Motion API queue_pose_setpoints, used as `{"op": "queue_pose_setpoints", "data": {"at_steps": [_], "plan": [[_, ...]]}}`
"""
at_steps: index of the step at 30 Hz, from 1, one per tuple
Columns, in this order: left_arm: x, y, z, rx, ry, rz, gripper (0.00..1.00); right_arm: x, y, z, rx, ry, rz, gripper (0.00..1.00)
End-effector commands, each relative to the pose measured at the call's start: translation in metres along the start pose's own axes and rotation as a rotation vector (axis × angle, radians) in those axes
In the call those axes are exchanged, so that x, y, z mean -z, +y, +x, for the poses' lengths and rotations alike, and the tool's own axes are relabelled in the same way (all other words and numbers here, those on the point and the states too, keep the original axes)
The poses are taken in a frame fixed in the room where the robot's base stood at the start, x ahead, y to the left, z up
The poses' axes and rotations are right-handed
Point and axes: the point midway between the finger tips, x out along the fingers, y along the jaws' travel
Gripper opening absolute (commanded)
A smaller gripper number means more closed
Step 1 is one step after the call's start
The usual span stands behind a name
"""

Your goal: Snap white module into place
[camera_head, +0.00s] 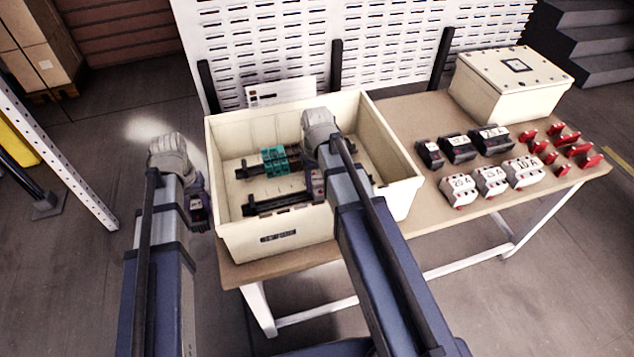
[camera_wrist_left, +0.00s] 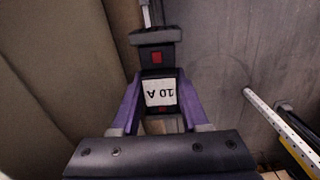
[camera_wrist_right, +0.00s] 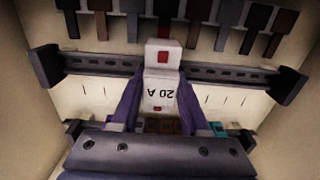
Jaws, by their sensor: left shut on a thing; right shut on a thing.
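My right gripper (camera_wrist_right: 160,98) is shut on a white module (camera_wrist_right: 161,82) labelled 20 A with a red square on it. In the right wrist view the module is in front of a dark slotted rail (camera_wrist_right: 213,73); I cannot tell if it touches or sits on it. In the head view this gripper (camera_head: 318,186) is inside the cream box (camera_head: 395,160), by the right end of the front rail (camera_head: 275,203). My left gripper (camera_head: 197,207) is left of the box, outside it, shut on a dark module (camera_wrist_left: 158,56) labelled 10 A.
Teal modules (camera_head: 274,160) sit on the rear rail in the box. Dark modules (camera_head: 457,148), white modules (camera_head: 491,181) and several red pieces (camera_head: 563,139) stand on the table (camera_head: 412,117) at right. A closed cream enclosure (camera_head: 512,84) stands behind them.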

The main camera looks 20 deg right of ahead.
Motion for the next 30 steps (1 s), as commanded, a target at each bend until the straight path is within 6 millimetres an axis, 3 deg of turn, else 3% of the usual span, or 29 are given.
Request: {"op": "queue_pose_setpoints", "data": {"at_steps": [14, 15, 24, 30], "plan": [[0.0000, 0.0000, 0.0004, 0.000, 0.000, 0.000, 0.00, 0.0019, 0.0007, 0.0003, -0.002, 0.004, 0.001, 0.00], [0.0000, 0.0000, 0.0004, 0.000, 0.000, 0.000, 0.00, 0.0020, 0.0007, 0.0004, -0.002, 0.004, 0.001, 0.48], [0.0000, 0.0000, 0.0007, 0.000, 0.000, 0.000, 0.00, 0.0014, 0.0005, 0.0007, -0.001, 0.003, 0.000, 0.80], [-0.0001, 0.0000, 0.0008, 0.000, 0.000, 0.000, 0.00, 0.0011, 0.0004, 0.0008, -0.001, 0.002, 0.000, 0.80]]}}
